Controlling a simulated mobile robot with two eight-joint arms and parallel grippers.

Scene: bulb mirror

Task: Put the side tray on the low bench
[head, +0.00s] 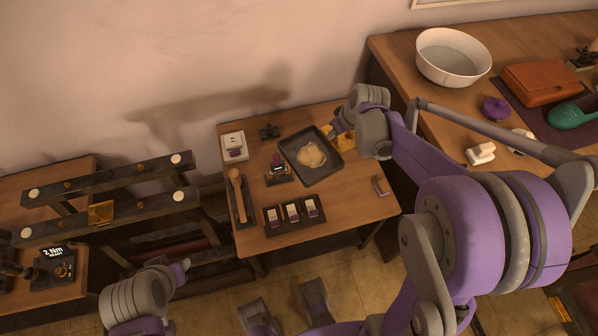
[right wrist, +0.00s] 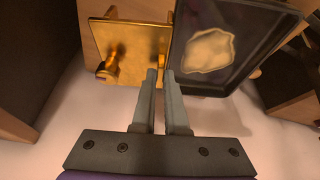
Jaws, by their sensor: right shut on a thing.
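The dark rectangular tray (head: 333,172) with a pale, flat, irregular piece (head: 311,154) in it is over the back right of the small wooden table (head: 345,205), which is lower than the right desk. I cannot tell if it rests on the top or hangs just above it.
A gold plate with a knob (right wrist: 133,45) is close beside my right fingers. The small table also bears a wooden mallet (head: 238,190), a white box (head: 233,145) and a dark rack (head: 292,213). A dark railed frame (head: 110,205) stands left. A white bowl (head: 452,60) is on the right desk.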

